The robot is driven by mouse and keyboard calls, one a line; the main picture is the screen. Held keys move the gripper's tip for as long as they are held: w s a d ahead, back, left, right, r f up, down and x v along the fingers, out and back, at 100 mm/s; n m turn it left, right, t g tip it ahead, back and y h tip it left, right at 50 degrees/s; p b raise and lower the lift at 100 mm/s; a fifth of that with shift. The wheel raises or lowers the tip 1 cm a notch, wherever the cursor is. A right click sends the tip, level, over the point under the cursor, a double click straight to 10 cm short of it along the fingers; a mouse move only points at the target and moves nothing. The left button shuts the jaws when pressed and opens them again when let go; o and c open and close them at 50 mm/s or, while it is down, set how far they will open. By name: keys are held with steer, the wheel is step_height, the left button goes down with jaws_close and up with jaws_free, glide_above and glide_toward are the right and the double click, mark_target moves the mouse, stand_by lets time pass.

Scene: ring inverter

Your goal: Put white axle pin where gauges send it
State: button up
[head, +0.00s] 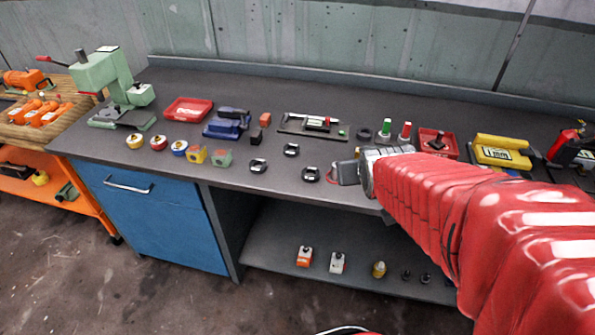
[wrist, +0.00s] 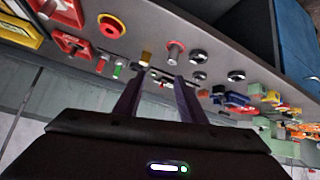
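Three small dark round pieces with pale faces, perhaps the gauges, sit on the grey bench: one at the left (head: 258,166), one farther back (head: 291,150) and one nearest my gripper (head: 310,174). Their readings are too small to tell. I cannot pick out a white axle pin for certain. A green-topped pin (head: 386,128) and a red-topped pin (head: 405,130) stand upright behind my gripper (head: 343,173). In the wrist view my gripper's (wrist: 162,74) two fingers are apart, with nothing clearly held between them, above the bench.
A red tray (head: 188,109), a blue vise (head: 227,123) and a green press (head: 118,85) stand to the left. A red bin (head: 438,143) and a yellow case (head: 502,151) are at the right. The lower shelf holds an orange-white block (head: 305,257) and a white block (head: 337,263).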

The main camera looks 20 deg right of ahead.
steer(key=s+a+r+n+g+y, duration=0.2)
steer(key=s+a+r+g+y, duration=0.1)
steer(key=s+a, duration=1.1)
steer(key=shift+s+a+r, duration=0.25)
steer(key=shift+a+r, duration=0.35)
steer(key=shift+a, duration=0.1)
